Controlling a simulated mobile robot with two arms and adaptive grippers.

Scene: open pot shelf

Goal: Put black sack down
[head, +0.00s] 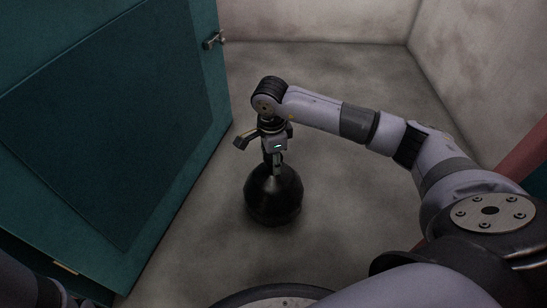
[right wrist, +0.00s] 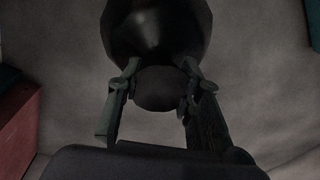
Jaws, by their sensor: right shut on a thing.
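The black sack (head: 273,195) is a dark, rounded, bulb-like shape with a narrow top, seen in the middle of the head view. My right gripper (head: 275,165) comes down on it from above and is shut on its narrow top. In the right wrist view the sack (right wrist: 158,30) fills the top middle, and the right gripper's two fingers (right wrist: 158,88) clasp its neck from both sides. The sack hangs upright, at or close above the grey floor; I cannot tell whether it touches.
A teal cabinet door (head: 120,120) with a metal handle (head: 214,40) stands on the left. Pale walls (head: 320,20) close off the back and right. The grey floor (head: 330,80) around the sack is clear. A red thing (right wrist: 20,120) shows at the left of the wrist view.

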